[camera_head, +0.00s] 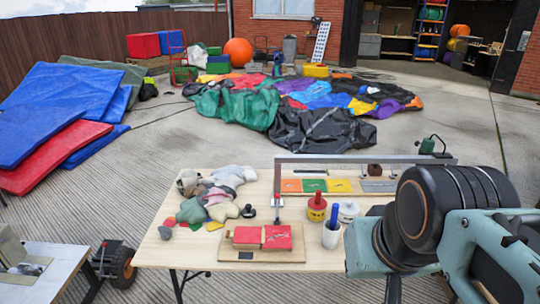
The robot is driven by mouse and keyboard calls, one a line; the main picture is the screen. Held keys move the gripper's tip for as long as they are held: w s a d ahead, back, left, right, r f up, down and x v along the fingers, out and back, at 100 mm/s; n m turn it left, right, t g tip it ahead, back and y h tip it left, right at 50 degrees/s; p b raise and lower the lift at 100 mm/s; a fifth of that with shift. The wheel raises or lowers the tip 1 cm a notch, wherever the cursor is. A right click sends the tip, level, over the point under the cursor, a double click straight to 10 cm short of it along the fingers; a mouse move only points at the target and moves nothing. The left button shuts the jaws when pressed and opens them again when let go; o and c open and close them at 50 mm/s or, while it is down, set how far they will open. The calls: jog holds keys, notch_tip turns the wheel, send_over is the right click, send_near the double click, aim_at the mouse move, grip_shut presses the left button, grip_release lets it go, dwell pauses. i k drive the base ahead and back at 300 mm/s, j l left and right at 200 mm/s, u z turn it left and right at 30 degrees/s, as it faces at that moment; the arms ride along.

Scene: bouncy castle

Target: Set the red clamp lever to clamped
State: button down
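A wooden board (240,254) lies near the front of the light wooden table. It carries a red two-part fixture (277,237), with a tan strip between the parts. This may be the clamp, but its lever is too small to make out, and I cannot tell whether it is clamped. An upright metal piece (277,205) stands just behind the fixture, below the left end of a long grey bar. My teal and black arm fills the lower right, to the right of the board. My gripper's fingers do not show.
Cloth scraps and grey stones (217,196) lie on the table's left. A red-and-yellow tin (317,209), a white cup (331,235) with a blue-handled tool, and a white tub (348,211) stand right of the board. A grey bar (365,158) spans the table's back above coloured panels (315,185).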

aim_at(277, 196)
jog(key=i+j, duration=0.25)
jog(key=i, duration=0.2)
jog(key=i+j, duration=0.25)
jog(key=i, duration=0.25)
jog(key=i+j, duration=0.25)
jog(key=i, duration=0.2)
